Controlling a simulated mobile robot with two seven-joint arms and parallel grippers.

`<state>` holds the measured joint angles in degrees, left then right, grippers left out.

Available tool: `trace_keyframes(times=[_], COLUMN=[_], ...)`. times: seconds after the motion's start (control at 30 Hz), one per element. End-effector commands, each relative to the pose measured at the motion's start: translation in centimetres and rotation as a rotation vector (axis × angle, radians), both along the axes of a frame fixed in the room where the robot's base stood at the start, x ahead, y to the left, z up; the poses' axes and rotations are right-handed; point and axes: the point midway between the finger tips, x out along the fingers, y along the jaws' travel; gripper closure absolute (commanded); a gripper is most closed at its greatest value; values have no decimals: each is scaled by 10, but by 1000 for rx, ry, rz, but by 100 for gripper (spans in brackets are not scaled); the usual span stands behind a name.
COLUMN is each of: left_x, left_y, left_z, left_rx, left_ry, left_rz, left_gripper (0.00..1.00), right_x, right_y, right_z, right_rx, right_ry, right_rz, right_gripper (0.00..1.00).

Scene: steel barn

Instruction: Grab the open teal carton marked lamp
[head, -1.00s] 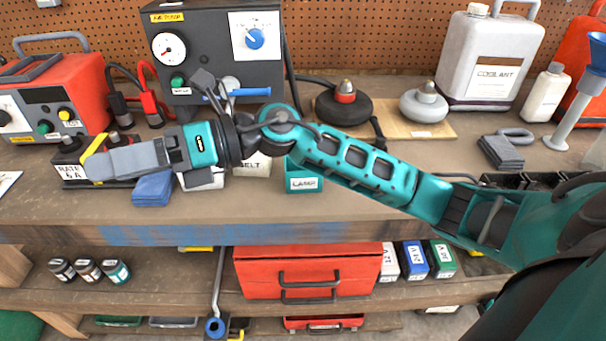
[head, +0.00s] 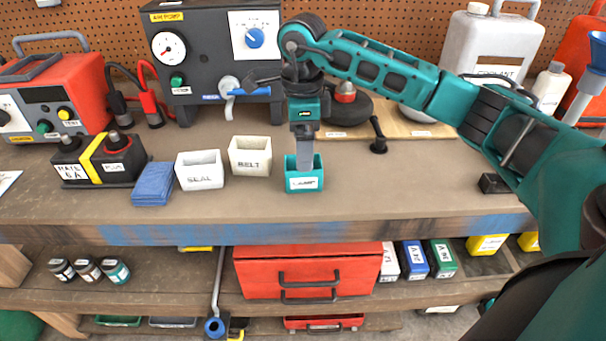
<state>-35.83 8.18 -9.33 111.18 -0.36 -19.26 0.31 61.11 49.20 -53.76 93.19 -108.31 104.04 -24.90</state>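The open teal carton (head: 304,186) stands upright on the bench near its front edge, with a white label on its front. The label is small and hard to read now. My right gripper (head: 304,163) points straight down at the carton, its grey finger tip reaching to the carton's opening. The fingers line up in this view, so I cannot tell their gap or whether they touch a wall. The lower ends are hidden by the carton. My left gripper is not in view.
White cartons marked seal (head: 200,176) and belt (head: 250,157) stand left of the teal one. A folded blue cloth (head: 153,184) and a black battery box (head: 98,160) lie further left. A dark control unit (head: 215,55) stands behind.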

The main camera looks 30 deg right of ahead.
Motion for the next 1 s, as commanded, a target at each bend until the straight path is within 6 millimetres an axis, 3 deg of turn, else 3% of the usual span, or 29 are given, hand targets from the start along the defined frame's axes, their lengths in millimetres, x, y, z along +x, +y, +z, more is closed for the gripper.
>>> trace_keyframes(times=[0.6, 0.9, 1.0], left_x=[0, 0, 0], left_y=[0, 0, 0], left_z=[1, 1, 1], left_rx=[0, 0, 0], left_ry=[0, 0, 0], left_rz=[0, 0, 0], left_gripper=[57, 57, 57], right_x=[3, 4, 4], right_y=[-3, -3, -3], right_z=[-73, -78, -78], right_rx=[3, 4, 4], right_ry=[2, -1, -1], right_rz=[2, 1, 1], right_gripper=[12, 12, 20])
